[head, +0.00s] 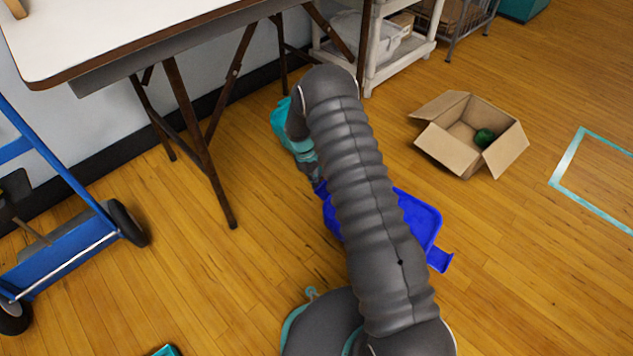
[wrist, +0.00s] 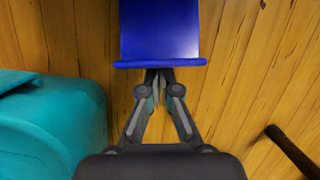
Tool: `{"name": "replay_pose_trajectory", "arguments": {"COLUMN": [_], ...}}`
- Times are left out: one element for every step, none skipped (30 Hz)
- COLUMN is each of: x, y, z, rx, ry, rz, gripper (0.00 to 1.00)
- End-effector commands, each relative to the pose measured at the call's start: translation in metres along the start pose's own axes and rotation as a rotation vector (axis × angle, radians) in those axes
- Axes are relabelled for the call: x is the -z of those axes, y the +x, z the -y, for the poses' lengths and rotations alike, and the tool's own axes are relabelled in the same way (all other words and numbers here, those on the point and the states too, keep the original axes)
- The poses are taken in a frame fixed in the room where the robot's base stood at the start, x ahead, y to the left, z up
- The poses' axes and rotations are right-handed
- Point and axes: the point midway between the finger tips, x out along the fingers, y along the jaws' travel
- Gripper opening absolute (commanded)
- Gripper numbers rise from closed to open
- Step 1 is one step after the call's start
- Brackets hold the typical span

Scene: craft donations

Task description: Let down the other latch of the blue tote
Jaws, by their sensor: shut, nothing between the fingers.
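The blue tote (head: 424,216) sits on the wooden floor, its middle hidden behind my arm in the head view. At its right end a blue latch (head: 441,261) sticks outward. At its left end a small bit of blue shows beside my gripper (head: 318,183), which is mostly hidden there. In the wrist view a flat blue panel (wrist: 160,30) with a raised lip along its near edge lies just ahead of my gripper (wrist: 161,75). The fingers are shut and empty, with their tips close to the lip. I cannot tell whether they touch it.
A white-topped table (head: 120,35) stands above, its brown folding legs near my arm. A blue hand truck (head: 70,245) is at left. An open cardboard box (head: 450,148) holding a green ball (head: 484,137) is at right. Floor between tote and box is clear.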

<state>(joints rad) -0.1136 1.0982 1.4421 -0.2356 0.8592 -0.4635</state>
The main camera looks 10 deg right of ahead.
Motion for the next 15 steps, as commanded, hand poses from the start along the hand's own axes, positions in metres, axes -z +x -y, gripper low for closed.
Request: {"name": "replay_pose_trajectory", "arguments": {"x": [-0.0003, -0.0003, -0.0003, -0.0002, -0.0002, -0.0002, -0.0001, 0.0000, 0.0001, 0.0003, 0.0005, 0.0007, 0.0009, 0.0011, 0.0014], "y": [0.0001, 0.0001, 0.0001, 0.0001, 0.0001, 0.0003, 0.0006, 0.0011, 0.0019, 0.0026, 0.0035, 0.0047, 0.0056, 0.0066, 0.0079], "z": [-0.0001, -0.0001, -0.0001, -0.0001, -0.0001, -0.0001, -0.0002, -0.0001, -0.0001, -0.0001, -0.0001, -0.0001, -0.0002, -0.0002, -0.0002], "rx": [0.000, 0.000, 0.000, 0.000, 0.000, 0.000, 0.000, 0.000, 0.000, 0.000, 0.000, 0.000, 0.000, 0.000, 0.000], "ry": [0.000, 0.000, 0.000, 0.000, 0.000, 0.000, 0.000, 0.000, 0.000, 0.000, 0.000, 0.000, 0.000, 0.000, 0.000], "rz": [0.001, 0.000, 0.000, 0.000, 0.000, 0.000, 0.000, 0.000, 0.000, 0.000, 0.000, 0.000, 0.000, 0.000, 0.000], "gripper": [0.00, 0.00, 0.00, 0.00, 0.00, 0.00, 0.00, 0.00, 0.00, 0.00, 0.00, 0.00, 0.00, 0.00, 0.00]}}
